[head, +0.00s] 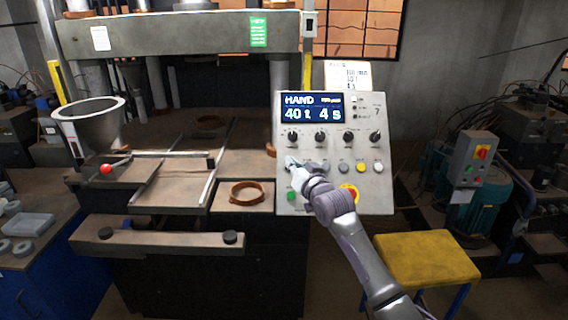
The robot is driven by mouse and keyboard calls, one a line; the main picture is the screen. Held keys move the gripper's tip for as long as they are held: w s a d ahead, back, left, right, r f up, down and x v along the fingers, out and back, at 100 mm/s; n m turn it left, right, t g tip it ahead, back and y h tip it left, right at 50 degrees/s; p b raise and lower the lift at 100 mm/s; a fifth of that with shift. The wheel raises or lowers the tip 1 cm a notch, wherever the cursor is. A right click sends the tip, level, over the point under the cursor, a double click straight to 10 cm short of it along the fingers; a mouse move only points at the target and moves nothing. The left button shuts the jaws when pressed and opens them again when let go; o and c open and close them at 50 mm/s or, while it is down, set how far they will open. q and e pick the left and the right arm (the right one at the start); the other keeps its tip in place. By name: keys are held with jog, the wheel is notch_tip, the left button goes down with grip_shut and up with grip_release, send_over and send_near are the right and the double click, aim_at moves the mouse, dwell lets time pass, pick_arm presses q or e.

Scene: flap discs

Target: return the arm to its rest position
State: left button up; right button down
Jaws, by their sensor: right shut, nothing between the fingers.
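My right gripper (291,162) is shut and empty. It is in front of the lower left part of a grey control panel (333,180), close to the row of buttons and knobs. I cannot tell whether its tip touches a button. The panel's screen (314,107) reads HAND, 40 t and 4 s. A green button (292,197) shows below the gripper, and a red button on a yellow base (348,193) is partly behind my right arm. My left gripper is not in view.
A large press (180,36) with a dusty table stands left of the panel. A brown ring (247,192) and a grey funnel (91,125) are on it. A yellow stool (427,258) stands at the lower right. A green motor (481,200) is at the right.

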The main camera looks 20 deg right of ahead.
jog(key=s+a+f+n+g, duration=0.15)
jog(key=s+f+g, duration=0.25)
jog(key=s+f, duration=0.65)
jog(key=s+a+f+n+g, duration=0.1)
jog(key=s+a+f+g, duration=0.2)
jog(key=s+f, duration=0.75)
jog(key=s+d+f+n+g+h, duration=0.1)
jog(key=s+f+g, duration=0.25)
jog(key=s, duration=1.15)
jog(key=s+d+f+n+g+h, duration=0.1)
jog(key=s+d+f+g+h, duration=0.2)
jog(key=s, duration=1.2)
notch_tip(320, 180, down, 28)
jog(key=a+g+y+b, duration=0.1)
jog(key=a+g+b, duration=0.1)
jog(key=b, duration=0.2)
jog(key=s+d+f+g+b, duration=0.1)
jog(key=s+d+f+b, duration=0.2)
jog(key=s+f, duration=1.4)
notch_tip(320, 180, down, 4)
jog(key=shift+s+d+r+b, duration=0.1)
jog(key=shift+s+d+b, duration=0.1)
jog(key=shift+b, duration=0.1)
